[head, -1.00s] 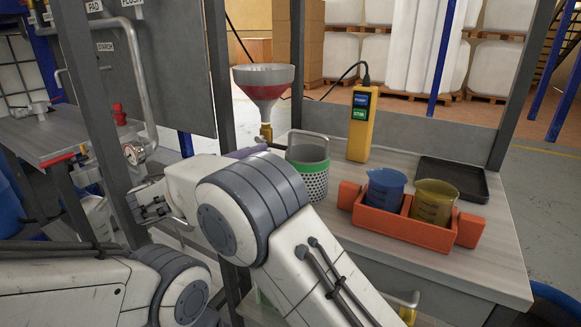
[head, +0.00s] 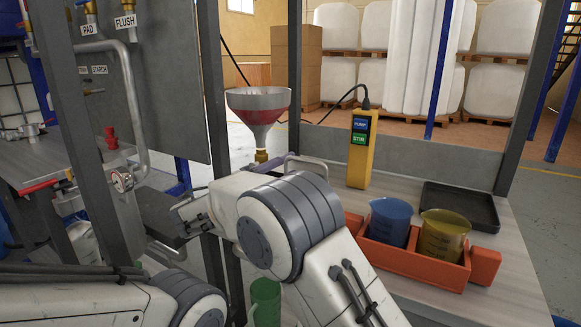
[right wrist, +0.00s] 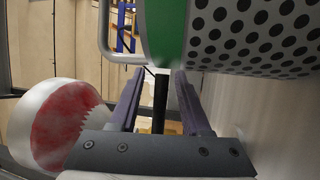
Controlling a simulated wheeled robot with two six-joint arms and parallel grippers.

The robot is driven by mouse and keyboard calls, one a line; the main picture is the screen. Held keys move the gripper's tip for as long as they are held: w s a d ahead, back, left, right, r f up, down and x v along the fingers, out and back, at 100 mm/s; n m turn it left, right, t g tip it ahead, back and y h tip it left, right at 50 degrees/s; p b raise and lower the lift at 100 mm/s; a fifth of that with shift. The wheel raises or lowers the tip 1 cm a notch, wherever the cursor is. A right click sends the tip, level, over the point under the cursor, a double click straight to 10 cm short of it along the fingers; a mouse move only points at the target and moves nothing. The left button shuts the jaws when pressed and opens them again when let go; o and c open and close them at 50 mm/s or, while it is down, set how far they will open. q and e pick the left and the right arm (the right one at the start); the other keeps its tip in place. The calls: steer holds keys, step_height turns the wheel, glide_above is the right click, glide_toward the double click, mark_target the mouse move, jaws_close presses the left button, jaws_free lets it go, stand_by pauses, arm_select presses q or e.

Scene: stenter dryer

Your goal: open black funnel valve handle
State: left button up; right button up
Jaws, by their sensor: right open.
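The funnel (head: 258,105), pale with a red band, stands behind my right arm, with a brass valve (head: 261,156) under it. In the right wrist view, the funnel (right wrist: 60,125) is at the left. A black bar, apparently the valve handle (right wrist: 161,98), shows between the purple fingers of my right gripper (right wrist: 159,85), with gaps on both sides. The gripper is open; whether the bar lies fully between the tips is unclear. In the head view, my right gripper (head: 268,165) is mostly hidden behind its arm. My left gripper is out of view.
A perforated basket with a green band (right wrist: 235,38) is close beside the right fingers. An orange rack (head: 420,264) holds blue (head: 390,222) and yellow beakers (head: 442,237). A yellow button box (head: 360,150) and black tray (head: 462,206) stand behind. Metal posts (head: 215,90) flank the funnel.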

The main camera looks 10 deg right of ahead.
steer(key=shift+d, duration=0.1)
jaws_close()
stand_by(1.3)
